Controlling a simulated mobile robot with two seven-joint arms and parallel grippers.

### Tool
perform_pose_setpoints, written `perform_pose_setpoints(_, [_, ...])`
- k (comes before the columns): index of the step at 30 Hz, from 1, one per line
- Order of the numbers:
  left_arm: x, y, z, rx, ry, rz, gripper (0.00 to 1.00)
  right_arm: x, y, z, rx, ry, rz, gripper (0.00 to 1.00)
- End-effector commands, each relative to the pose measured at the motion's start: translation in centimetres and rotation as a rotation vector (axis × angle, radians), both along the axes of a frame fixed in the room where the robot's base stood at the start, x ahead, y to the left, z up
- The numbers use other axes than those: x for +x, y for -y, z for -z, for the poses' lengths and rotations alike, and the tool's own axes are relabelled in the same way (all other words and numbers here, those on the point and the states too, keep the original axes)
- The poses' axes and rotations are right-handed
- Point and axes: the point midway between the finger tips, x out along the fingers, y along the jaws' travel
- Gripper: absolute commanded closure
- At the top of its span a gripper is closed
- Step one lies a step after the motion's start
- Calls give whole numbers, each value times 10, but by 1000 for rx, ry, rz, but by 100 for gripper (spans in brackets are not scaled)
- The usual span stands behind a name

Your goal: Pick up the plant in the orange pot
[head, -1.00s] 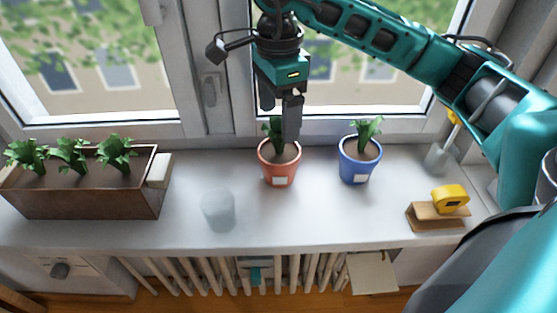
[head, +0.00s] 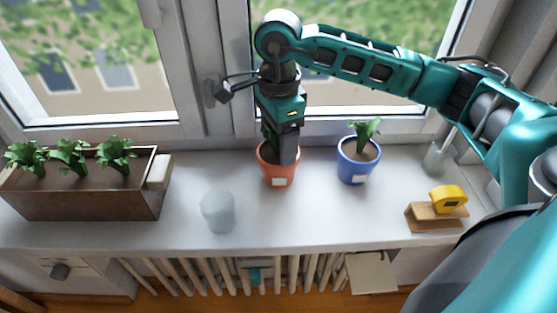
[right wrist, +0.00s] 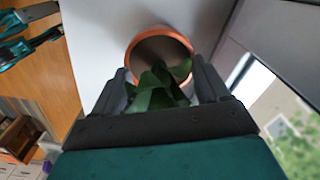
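The orange pot (head: 279,177) stands upright on the windowsill, with a white label on its front. Its green plant is mostly hidden by my right gripper in the head view. My right gripper (head: 280,150) points down over the pot, its fingers down at the rim. In the right wrist view the gripper (right wrist: 160,90) is open, with the plant's leaves (right wrist: 160,90) between its fingers and the orange rim (right wrist: 160,32) just beyond. I cannot tell whether a finger touches the pot.
A blue pot with a plant (head: 357,167) stands close on the right. A translucent cup (head: 217,212) is at front left, and a brown planter box (head: 90,200) is farther left. A yellow tape measure (head: 448,199) rests on a wooden block (head: 433,217) at right. The window is close behind.

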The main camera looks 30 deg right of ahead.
Motion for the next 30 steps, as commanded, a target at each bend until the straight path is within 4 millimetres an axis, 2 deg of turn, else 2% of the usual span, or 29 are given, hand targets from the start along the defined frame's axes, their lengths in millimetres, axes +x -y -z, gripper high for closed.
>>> perform_pose_setpoints(2, [0,0,0,0,-1,0,31,0,0,0,0,0,0,33])
perform_pose_setpoints(23, [-5,0,3,0,-10,-1,31,0,0,-1,0,0,0,100])
perform_pose_setpoints(30, [-5,0,3,0,-10,-1,31,0,0,-1,1,2,0,100])
